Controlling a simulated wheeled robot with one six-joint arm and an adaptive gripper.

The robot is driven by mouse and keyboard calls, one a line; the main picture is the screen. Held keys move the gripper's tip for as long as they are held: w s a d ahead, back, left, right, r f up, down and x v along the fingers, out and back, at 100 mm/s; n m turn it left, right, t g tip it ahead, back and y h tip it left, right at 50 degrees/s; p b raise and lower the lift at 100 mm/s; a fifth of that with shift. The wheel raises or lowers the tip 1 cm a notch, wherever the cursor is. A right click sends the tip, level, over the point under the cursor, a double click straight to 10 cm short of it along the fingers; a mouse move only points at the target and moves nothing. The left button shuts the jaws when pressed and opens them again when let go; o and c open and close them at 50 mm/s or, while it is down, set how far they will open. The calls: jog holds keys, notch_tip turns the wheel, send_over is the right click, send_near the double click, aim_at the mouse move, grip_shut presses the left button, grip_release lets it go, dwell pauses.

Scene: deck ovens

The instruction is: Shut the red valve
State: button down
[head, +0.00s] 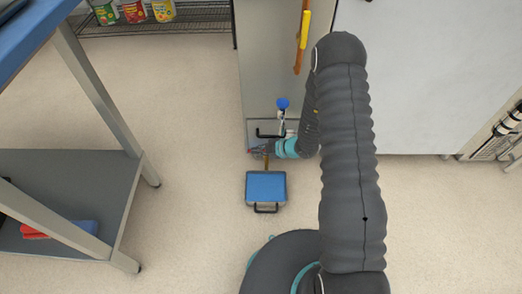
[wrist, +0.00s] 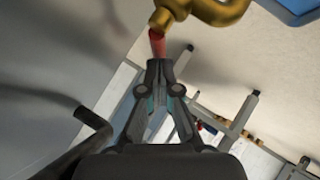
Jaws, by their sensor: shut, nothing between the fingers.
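In the wrist view a short red piece, seemingly the red valve's handle (wrist: 157,42), extends from a brass pipe fitting (wrist: 215,12). My gripper (wrist: 160,66) is shut and empty, with its fingertips just short of the red piece or touching it; I cannot tell which. In the head view my gripper (head: 262,150) is low in front of the narrow grey panel, over a bit of brass pipe (head: 266,163). The red piece is too small there to make out clearly.
A blue-lidded case (head: 266,187) stands on the floor just in front of the gripper. A blue knob (head: 283,103) and a black bent handle (head: 268,134) are close behind it. A grey shelf table (head: 75,175) stands at left; floor between is clear.

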jog(key=shift+w+f, duration=0.35)
jog(key=shift+w, duration=0.05)
jog(key=shift+d, duration=0.1)
jog(key=s+p+v, duration=0.1)
jog(key=p+v, duration=0.4)
jog(key=v, duration=0.6)
jog(key=shift+a+f, duration=0.2)
dwell(0.4)
jog(key=shift+s, duration=0.1)
